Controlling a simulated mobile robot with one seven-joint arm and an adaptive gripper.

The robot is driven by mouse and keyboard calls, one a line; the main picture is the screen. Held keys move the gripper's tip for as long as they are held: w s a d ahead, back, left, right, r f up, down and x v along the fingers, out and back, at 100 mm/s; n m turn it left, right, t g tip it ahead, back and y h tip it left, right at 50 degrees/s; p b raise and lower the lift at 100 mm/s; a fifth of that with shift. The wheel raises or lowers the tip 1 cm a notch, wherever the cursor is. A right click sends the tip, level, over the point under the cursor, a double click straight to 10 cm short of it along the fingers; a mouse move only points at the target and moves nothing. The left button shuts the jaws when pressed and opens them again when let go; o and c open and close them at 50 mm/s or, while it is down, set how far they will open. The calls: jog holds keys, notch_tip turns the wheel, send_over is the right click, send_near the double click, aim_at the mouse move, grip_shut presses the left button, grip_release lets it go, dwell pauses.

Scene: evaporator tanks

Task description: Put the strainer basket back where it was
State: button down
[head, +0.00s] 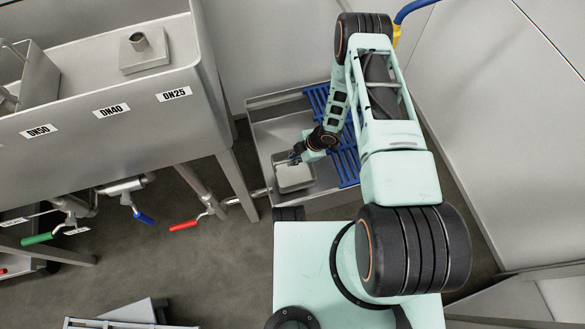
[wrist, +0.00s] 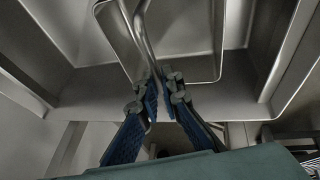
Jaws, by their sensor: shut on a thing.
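The strainer basket (head: 295,179) is a small grey metal box with rounded corners. In the head view it is at the left part of a steel sink (head: 262,128); I cannot tell whether it touches the sink floor. My gripper (head: 297,157) is at the basket's far side, shut on its handle. In the wrist view the basket (wrist: 190,40) shows with its bent wire handle (wrist: 146,38) running down to my gripper (wrist: 163,98), between the blue finger pads. The basket's underside is hidden.
A blue slatted rack (head: 345,160) covers the sink's right part. A steel tank (head: 150,115) labelled DN50, DN40 and DN25 stands at left, with a square block and pipe stub (head: 142,48) inside. Red (head: 184,225), blue (head: 145,217) and green (head: 36,239) valve levers stick out below it.

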jog(key=b, duration=0.2)
send_over(293, 174)
jog(key=shift+w+a+f, duration=0.1)
jog(key=shift+a+f, duration=0.05)
jog(key=shift+f, duration=2.8)
jog(key=c, duration=2.1)
grip_release()
jog(key=p+v, duration=0.4)
jog(key=v, duration=0.8)
